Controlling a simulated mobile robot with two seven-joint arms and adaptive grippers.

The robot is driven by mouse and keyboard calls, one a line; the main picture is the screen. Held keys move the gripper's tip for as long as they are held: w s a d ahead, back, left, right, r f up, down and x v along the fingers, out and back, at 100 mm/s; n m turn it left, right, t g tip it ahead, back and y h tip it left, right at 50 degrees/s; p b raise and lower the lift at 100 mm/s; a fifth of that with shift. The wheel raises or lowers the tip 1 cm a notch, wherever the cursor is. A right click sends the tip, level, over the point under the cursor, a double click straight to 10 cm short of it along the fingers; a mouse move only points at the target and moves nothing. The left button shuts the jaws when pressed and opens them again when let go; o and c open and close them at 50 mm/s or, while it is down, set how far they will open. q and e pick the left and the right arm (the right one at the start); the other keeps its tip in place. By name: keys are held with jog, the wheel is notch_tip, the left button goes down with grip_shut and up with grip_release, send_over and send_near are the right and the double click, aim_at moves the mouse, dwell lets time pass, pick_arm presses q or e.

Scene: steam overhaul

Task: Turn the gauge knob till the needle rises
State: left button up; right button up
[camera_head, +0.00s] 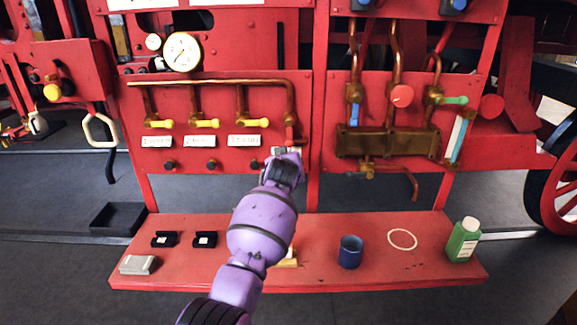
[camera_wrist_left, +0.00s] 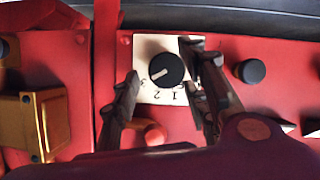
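The gauge knob (camera_wrist_left: 166,69) is round and black, on a cream plate (camera_wrist_left: 150,47) marked 1, 2 and 3 on the red panel. Its white mark points to the lower left, roughly toward the 3. My left gripper (camera_wrist_left: 163,64) is open, with one finger on each side of the knob. I cannot tell whether the fingers touch it. In the head view, my left gripper (camera_head: 285,158) is at the panel and hides the knob. The round white gauge (camera_head: 182,52) is at the upper left; its thin needle seems to point down-left. My right gripper is not in view.
Copper pipes with yellow-handled valves (camera_head: 201,123) run left of the gripper, above small black knobs (camera_head: 211,162). A brass block (camera_head: 388,142) sits to the right. The red shelf (camera_head: 320,222) below holds a blue cup (camera_head: 350,252), a ring (camera_head: 402,239) and a green bottle (camera_head: 463,240).

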pick_arm(q)
jog(key=v, duration=1.2)
jog(key=s+a+f+m, duration=0.2)
jog(key=s+a+f, duration=0.4)
jog(key=s+f, duration=0.5)
jog(key=s+a+f+m, duration=0.1)
jog(key=s+a+f, duration=0.6)
jog(key=f, duration=0.6)
jog(key=s+a+f+g, duration=0.1)
jog(key=s+a+f, duration=0.1)
jog(key=s+f, duration=0.3)
jog(key=s+a+f+g, duration=0.1)
jog(key=s+f, duration=0.5)
jog(key=s, duration=0.8)
jog(key=s+a+f+g, duration=0.2)
jog(key=s+f, duration=0.3)
jog(key=s, duration=0.5)
jog(key=shift+a+f+y, duration=0.3)
jog(key=shift+a+f, duration=0.05)
jog(key=shift+a, duration=0.15)
jog(key=shift+w, duration=0.1)
